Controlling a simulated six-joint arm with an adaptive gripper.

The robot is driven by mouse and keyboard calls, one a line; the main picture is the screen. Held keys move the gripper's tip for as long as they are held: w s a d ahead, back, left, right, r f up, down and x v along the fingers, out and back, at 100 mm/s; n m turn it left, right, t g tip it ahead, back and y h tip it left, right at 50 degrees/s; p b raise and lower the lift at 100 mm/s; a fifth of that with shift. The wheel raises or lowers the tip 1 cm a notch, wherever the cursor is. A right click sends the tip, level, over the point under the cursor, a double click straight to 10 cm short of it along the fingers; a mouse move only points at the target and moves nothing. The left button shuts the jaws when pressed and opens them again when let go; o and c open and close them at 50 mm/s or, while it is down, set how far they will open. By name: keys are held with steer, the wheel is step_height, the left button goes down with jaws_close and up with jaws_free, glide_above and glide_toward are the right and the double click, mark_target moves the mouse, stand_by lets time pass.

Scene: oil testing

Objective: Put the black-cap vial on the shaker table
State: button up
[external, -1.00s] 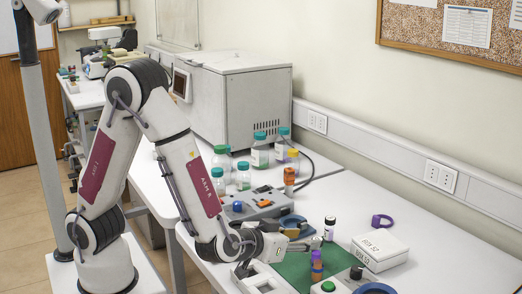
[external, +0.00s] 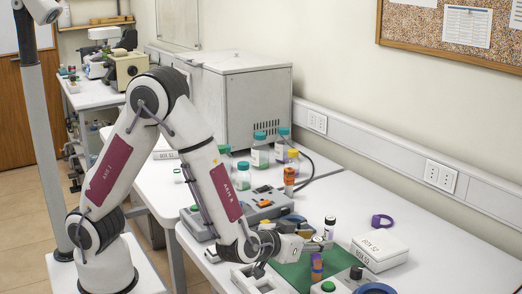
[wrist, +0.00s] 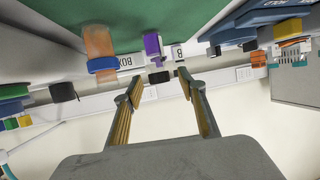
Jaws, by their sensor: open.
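The black-cap vial (external: 329,231) stands upright at the far edge of the green mat (external: 291,268), with a pale body and a dark cap. My gripper (external: 319,241) is open, low and close to it, with its fingers pointing at it. In the wrist view a dark cap (wrist: 158,77) shows ahead between the open fingertips (wrist: 158,88); contact cannot be told.
The white box (external: 380,250) and a purple ring (external: 382,220) lie to the right. A grey device (external: 262,208) and several bottles stand behind.

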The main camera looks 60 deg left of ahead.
stand_by(0.3)
jaws_close()
steer(key=shift+r, duration=0.1)
step_height(320, 180, up, 10)
stand_by(1.0)
stand_by(0.5)
